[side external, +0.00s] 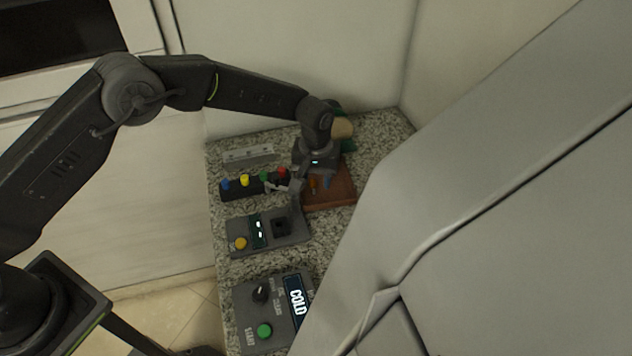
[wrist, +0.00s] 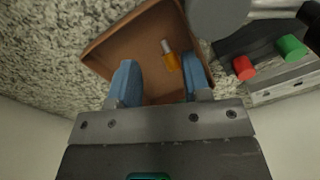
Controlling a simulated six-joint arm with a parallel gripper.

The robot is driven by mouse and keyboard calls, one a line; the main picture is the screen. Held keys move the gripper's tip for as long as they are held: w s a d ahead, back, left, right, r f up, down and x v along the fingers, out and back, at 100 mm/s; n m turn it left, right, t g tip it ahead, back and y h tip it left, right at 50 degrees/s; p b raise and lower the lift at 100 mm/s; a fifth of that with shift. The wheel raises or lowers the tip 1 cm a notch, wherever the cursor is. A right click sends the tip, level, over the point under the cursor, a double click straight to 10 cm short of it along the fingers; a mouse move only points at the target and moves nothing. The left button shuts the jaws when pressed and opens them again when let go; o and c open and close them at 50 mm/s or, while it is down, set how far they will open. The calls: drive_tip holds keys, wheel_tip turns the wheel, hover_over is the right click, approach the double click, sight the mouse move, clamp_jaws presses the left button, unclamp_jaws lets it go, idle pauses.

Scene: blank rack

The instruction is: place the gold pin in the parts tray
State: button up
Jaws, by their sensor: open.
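The gold pin (wrist: 169,56), orange with a pale tip, lies tilted inside the brown parts tray (wrist: 105,48) in the wrist view. In the side view the pin is a small orange spot (side external: 313,184) over the tray (side external: 340,197). My gripper (wrist: 160,76) is open, its blue fingertips spread over the tray. The pin shows between the fingers, closer to the right one; I cannot tell whether that finger touches it. In the side view my gripper (side external: 321,181) is low at the tray, and the wrist hides part of it.
A dark rack (side external: 254,188) with blue, yellow, green and red pins stands left of the tray. A grey panel with a yellow button (side external: 240,243) and a box marked COLD (side external: 262,296) sit nearer. Green and tan items (side external: 343,128) lie behind my wrist.

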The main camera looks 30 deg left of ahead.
wheel_tip(320, 180, up, 11)
wheel_tip(320, 180, up, 11)
drive_tip(key=t, duration=0.2)
hover_over(315, 193)
drive_tip(key=s+a, duration=0.5)
drive_tip(key=a, duration=0.1)
drive_tip(key=s+a+r+m+t, duration=0.1)
drive_tip(key=s+a+r+m, duration=0.1)
drive_tip(key=s+a+r, duration=0.45)
drive_tip(key=s+a+t, duration=0.1)
drive_tip(key=s+a, duration=0.1)
drive_tip(key=s, duration=0.8)
drive_tip(key=s+a+f+m+t, duration=0.1)
drive_tip(key=s+a, duration=0.2)
drive_tip(key=s, duration=0.8)
drive_tip(key=shift+a+m+t, duration=0.15)
drive_tip(key=shift+m+t, duration=0.15)
